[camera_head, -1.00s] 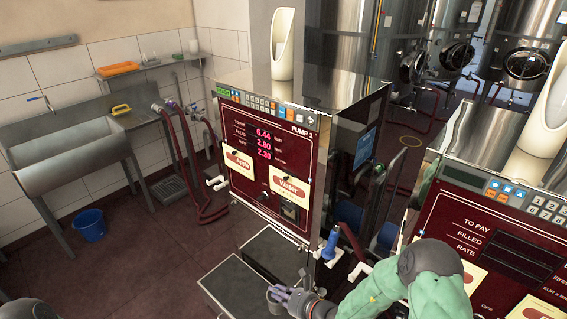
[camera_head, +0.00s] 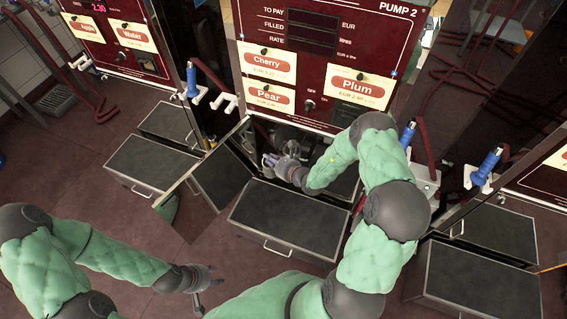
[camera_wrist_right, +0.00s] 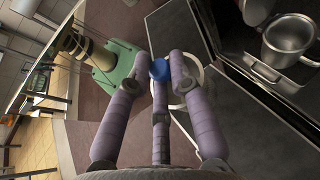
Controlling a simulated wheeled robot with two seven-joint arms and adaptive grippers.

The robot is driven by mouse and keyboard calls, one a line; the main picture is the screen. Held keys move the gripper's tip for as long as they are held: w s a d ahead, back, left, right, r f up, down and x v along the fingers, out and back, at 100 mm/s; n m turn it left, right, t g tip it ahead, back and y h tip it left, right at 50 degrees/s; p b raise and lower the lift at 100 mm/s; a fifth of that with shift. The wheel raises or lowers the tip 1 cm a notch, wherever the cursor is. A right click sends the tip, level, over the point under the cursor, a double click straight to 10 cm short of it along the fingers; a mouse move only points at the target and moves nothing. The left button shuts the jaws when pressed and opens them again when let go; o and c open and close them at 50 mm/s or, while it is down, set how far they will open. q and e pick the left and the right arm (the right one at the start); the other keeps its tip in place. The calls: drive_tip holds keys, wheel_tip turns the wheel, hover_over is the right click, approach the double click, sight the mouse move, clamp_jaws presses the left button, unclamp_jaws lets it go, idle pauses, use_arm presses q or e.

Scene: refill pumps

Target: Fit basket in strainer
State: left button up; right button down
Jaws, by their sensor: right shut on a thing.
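My right gripper (camera_head: 268,160) is in front of the open lower compartment of PUMP 2. In the right wrist view its lilac fingers (camera_wrist_right: 162,75) are closed around a small blue part (camera_wrist_right: 159,70). A pale ring-shaped rim (camera_wrist_right: 208,82) shows behind the fingers; it may belong to the held basket, whose body is mostly hidden. A metal cup-shaped vessel (camera_wrist_right: 288,40), possibly the strainer, is in the compartment to the right, apart from the gripper. My left gripper (camera_head: 208,283) is low over the floor, away from the pump; its finger opening is unclear.
The compartment's door (camera_head: 212,180) stands open to the left of my right gripper. A dark step box (camera_head: 290,222) with a handle lies below. Blue nozzles (camera_head: 192,80) hang at both sides of the pump. Open floor (camera_head: 110,220) lies at the left.

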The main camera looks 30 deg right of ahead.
drive_tip(key=w+d+f+m+h+b, duration=0.1)
drive_tip(key=w+d+f, duration=0.15)
drive_tip(key=f, duration=0.25)
drive_tip(key=w+d+f+m+h+b, duration=0.1)
drive_tip(key=d+f+h, duration=0.1)
drive_tip(key=d+f, duration=0.3)
drive_tip(key=w+d+b, duration=0.8)
drive_tip(key=w+d, duration=0.2)
drive_tip(key=shift+w+d+f, duration=0.3)
drive_tip(key=shift+w+f, duration=0.05)
drive_tip(key=shift+f, duration=0.05)
idle(0.4)
drive_tip(key=shift+a, duration=0.15)
idle(0.5)
